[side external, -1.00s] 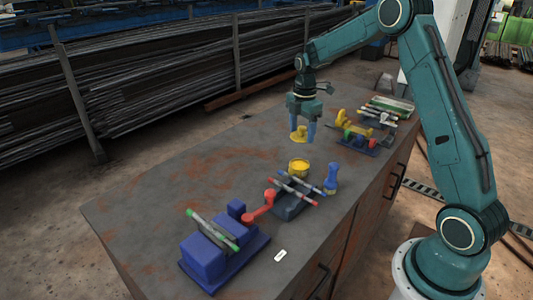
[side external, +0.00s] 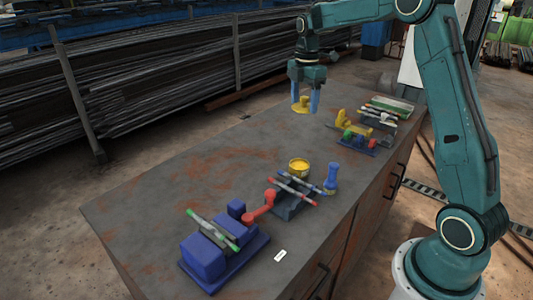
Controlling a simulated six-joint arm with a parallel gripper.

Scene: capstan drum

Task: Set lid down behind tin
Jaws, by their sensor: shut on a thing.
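My gripper (side external: 305,105) is shut on the yellow lid (side external: 301,104), a round piece with a knob between the blue fingers. It looks held above the far part of the bench; its exact height is hard to tell. The tin (side external: 299,168) is a short round container, yellow at the top, standing upright near the middle of the bench. The lid is well apart from the tin, beyond it in the picture.
A grey block with rods (side external: 290,207) and a blue upright piece (side external: 331,178) stand close to the tin. A blue fixture with a red crank (side external: 264,207) is nearer. Yellow and green parts (side external: 355,130) lie at right. The bench (side external: 230,160) left of the tin is clear.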

